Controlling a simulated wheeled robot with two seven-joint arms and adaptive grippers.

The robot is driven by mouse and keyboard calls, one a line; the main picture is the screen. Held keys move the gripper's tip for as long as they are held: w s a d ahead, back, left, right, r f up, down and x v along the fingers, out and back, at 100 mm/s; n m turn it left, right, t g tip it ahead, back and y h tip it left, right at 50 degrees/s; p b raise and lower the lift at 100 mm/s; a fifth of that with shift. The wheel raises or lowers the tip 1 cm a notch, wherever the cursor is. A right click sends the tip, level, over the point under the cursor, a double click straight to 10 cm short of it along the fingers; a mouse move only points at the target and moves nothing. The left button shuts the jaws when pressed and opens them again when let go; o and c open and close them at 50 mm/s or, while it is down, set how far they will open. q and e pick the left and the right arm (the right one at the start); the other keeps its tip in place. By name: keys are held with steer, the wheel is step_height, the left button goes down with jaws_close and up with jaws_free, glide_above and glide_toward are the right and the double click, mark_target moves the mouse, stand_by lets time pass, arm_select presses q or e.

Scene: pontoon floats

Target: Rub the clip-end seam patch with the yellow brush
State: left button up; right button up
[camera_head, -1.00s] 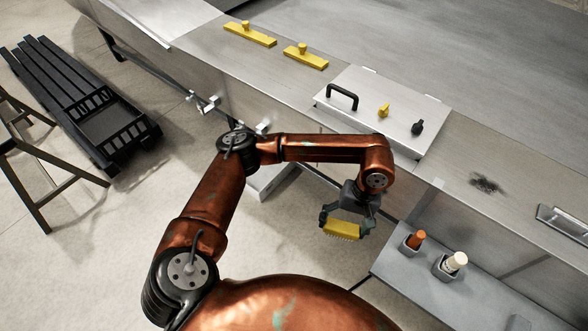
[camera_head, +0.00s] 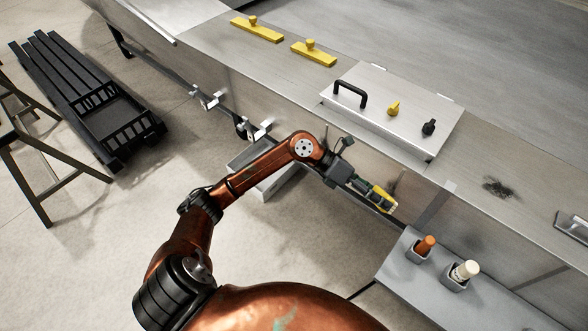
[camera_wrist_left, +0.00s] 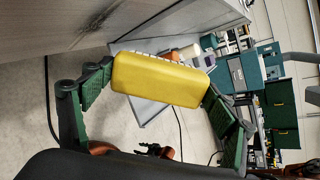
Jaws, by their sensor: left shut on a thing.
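The yellow brush (camera_head: 383,193) is held in my left gripper (camera_head: 376,199), beside the side wall of the metal float; I cannot tell whether its bristles touch the wall. In the left wrist view the yellow block of the brush (camera_wrist_left: 160,80) sits between the green fingers, with pale bristles along its far edge. A dark smudge (camera_head: 497,187) lies on the float's top at the right. A faint dark mark (camera_head: 401,181) shows on the side wall near the brush. I cannot tell which mark is the clip-end seam patch. My right gripper is out of view.
A raised metal lid (camera_head: 372,115) with a black handle and knobs sits on the float (camera_head: 455,170). Metal clips (camera_head: 255,130) stick out from its side. A grey shelf (camera_head: 440,292) holds orange-topped and white-topped items in cups. A black slatted rack (camera_head: 85,100) lies left.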

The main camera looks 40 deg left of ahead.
arm_select(q)
steer(key=a+f+n+t+y+b, duration=0.1)
steer(key=a+f+n+t+y, duration=0.35)
steer(key=a, duration=0.55)
steer(key=a+f+n+t+y+b, duration=0.1)
steer(key=a+f+n+t+y, duration=0.3)
steer(key=a, duration=0.6)
steer(key=a+f+n+t+y+b, duration=0.1)
steer(key=a+f+n+t+y, duration=0.15)
steer(key=a+n+t, duration=0.55)
steer(key=w+a+m+g, duration=0.1)
steer(key=w+m, duration=0.1)
steer(key=w, duration=0.4)
steer(key=shift+w+a+f+g+p, duration=0.15)
steer(key=shift+w+f+g+p, duration=0.05)
steer(key=shift+w+g+p, duration=0.2)
steer(key=shift+w+m, duration=0.25)
steer(key=shift+w, duration=0.85)
steer(key=shift+d, duration=0.25)
